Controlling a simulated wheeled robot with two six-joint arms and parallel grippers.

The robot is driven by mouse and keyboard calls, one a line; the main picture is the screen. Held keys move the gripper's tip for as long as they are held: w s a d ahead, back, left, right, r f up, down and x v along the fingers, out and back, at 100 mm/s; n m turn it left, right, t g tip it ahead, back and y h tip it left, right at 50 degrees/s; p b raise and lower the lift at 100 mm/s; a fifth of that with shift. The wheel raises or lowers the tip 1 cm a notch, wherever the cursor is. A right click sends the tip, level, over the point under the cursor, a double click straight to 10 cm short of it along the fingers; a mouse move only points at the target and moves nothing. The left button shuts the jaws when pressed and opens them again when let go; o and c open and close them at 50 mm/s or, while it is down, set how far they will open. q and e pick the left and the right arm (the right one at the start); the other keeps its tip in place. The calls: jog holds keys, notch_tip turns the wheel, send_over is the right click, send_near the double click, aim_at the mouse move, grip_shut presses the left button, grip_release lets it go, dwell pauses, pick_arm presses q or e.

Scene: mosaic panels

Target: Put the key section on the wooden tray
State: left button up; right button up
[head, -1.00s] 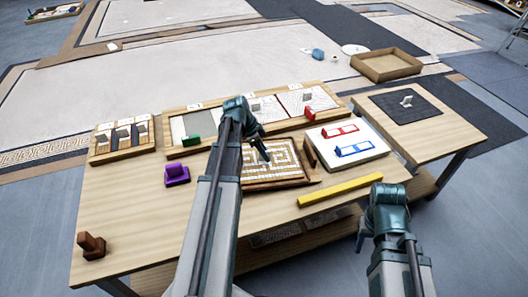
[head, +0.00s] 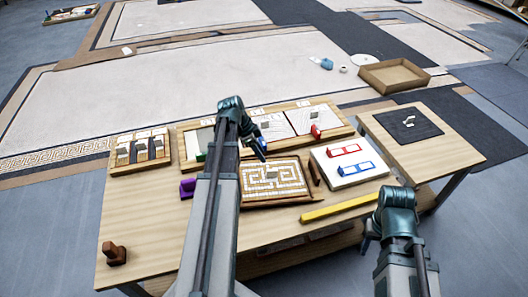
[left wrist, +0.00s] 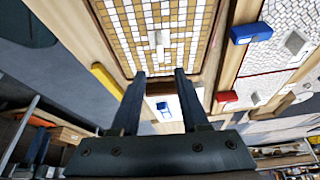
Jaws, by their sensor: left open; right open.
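The key section (head: 290,172), a white and tan mosaic panel with a meander pattern and a small pale block (head: 271,175) on it, lies in a brown frame at the table's middle. It fills the top of the left wrist view (left wrist: 130,22). My left gripper (head: 262,152) is open and empty near its back edge in the head view, its fingers (left wrist: 161,73) apart. A shallow, empty wooden tray (head: 372,80) stands at the back right. My right gripper (head: 369,232) is by the table's front right edge, far from the panel.
A long wooden rack (head: 343,132) of panels lies behind the key section. A white board (head: 322,159) with red and blue pieces lies to its right, and a yellow bar (head: 340,207) in front. A purple block (head: 187,188) stands left. The table's front left is mostly clear.

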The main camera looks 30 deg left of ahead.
pick_arm(q)
jog(key=shift+r, duration=0.1)
jog(key=s+d+n+g+y, duration=0.1)
jog(key=s+d, duration=0.3)
jog(key=d, duration=0.7)
jog(key=s+d+f+n+g+y, duration=0.1)
jog(key=s+d, duration=0.4)
jog(key=d, duration=0.6)
jog(key=s+d+n+g+y, duration=0.1)
jog(key=s+d+n, duration=0.3)
jog(key=d, duration=0.7)
jog(key=shift+s+d+f+y, duration=0.25)
jog(key=shift+s+d+y, duration=0.15)
jog(key=shift+y, duration=0.5)
jog(key=shift+w+r, duration=0.1)
jog(key=shift+r, duration=0.05)
notch_tip(320, 180, up, 18)
jog(key=p, duration=1.8)
